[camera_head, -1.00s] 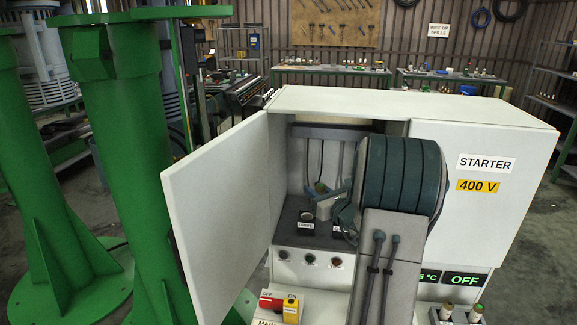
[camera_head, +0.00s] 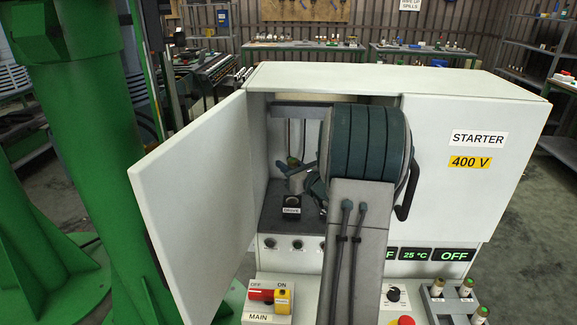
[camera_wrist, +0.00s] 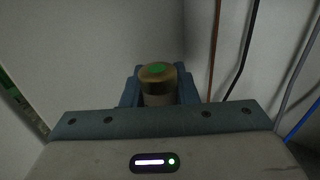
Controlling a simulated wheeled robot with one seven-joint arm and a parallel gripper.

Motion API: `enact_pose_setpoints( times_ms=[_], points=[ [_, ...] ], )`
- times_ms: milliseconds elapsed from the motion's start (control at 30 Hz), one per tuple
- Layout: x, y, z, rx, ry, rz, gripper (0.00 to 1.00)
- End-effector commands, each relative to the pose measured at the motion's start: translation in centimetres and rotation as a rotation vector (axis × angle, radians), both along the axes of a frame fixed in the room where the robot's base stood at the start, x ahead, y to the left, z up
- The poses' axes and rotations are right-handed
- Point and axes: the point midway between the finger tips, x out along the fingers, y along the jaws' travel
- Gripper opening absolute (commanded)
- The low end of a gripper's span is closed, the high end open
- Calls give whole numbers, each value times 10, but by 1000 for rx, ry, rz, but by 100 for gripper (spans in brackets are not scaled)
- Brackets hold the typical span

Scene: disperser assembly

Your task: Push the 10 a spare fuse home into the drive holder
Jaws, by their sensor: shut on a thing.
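My gripper (camera_head: 297,178) is inside the open starter cabinet, shut on a fuse. The fuse (camera_wrist: 157,86) has a brass-coloured cap with a green dot and stands between the blue-grey fingers in the wrist view. Its green top (camera_head: 292,161) also shows in the head view. The drive holder (camera_head: 291,202) is a dark block with a round socket and a DRIVE label on the cabinet's grey shelf. The fuse is above the holder and looks apart from it. The fuse's lower end is hidden by the gripper.
The open cabinet door (camera_head: 195,195) stands to the left, and the closed STARTER panel (camera_head: 460,165) to the right. Wires (camera_wrist: 235,50) run down the cabinet's back wall near the gripper. A rack (camera_head: 438,305) with several fuses is at the lower right. MAIN switch box (camera_head: 268,302) sits in front.

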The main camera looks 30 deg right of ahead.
Motion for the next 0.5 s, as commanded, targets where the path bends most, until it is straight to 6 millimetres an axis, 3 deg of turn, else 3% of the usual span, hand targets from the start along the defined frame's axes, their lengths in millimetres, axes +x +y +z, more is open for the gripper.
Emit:
enact_pose_setpoints(
  times_ms=[500],
  points=[
    [0,0,-49,-1,-1,1,3]
  ],
)
